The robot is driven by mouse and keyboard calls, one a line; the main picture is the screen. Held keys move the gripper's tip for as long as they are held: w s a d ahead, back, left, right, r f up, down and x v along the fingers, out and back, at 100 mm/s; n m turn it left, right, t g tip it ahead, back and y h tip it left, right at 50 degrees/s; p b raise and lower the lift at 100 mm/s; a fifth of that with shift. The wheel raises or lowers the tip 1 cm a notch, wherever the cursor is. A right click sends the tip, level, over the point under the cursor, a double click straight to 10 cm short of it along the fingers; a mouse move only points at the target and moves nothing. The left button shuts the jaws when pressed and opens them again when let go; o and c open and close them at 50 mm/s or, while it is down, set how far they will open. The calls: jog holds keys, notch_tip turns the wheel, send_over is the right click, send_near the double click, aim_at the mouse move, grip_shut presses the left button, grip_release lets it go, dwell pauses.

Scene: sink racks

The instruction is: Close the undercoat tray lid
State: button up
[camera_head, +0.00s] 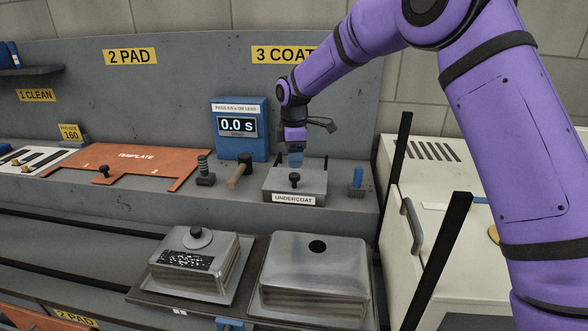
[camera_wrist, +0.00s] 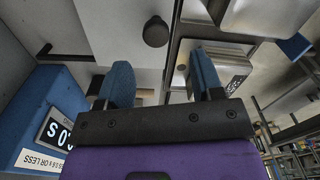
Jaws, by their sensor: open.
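The undercoat tray (camera_head: 294,199) is a grey box with a white label, on the ledge under the 3 COAT sign. Its grey lid (camera_head: 313,180) looks flat over the box, with a black knob (camera_head: 294,180) near the front. The knob also shows in the wrist view (camera_wrist: 155,31), ahead of the fingers and apart from them. My gripper (camera_head: 295,160) points down over the back part of the lid and hides some of its rear edge. In the wrist view its two blue fingers (camera_wrist: 162,78) are spread with nothing between them. I cannot tell whether they touch the lid.
A blue timer (camera_head: 238,128) reading 0.0 s stands behind left. A wooden-handled tool (camera_head: 240,172) and a dark stamp (camera_head: 205,172) sit left of the tray. A blue brush (camera_head: 357,181) stands right. Metal blocks (camera_head: 315,268) fill the lower front.

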jog(key=shift+r, duration=2.4)
jog(key=s+d+r+m+t, duration=0.3)
jog(key=s+d+r+m, duration=0.6)
jog(key=s+d+r, duration=0.8)
jog(key=s+d+f+m, duration=0.1)
jog(key=s+d+m, duration=0.2)
jog(key=s, duration=0.5)
jog(key=s+d+f+m+t, duration=0.1)
jog(key=s+d+m, duration=0.2)
jog(key=s, duration=0.6)
jog(key=s+d+f+m+t, duration=0.1)
jog(key=s+d+m, duration=0.2)
jog(key=s, duration=0.6)
jog(key=shift+d+f+m, duration=0.3)
jog(key=shift+m, duration=0.1)
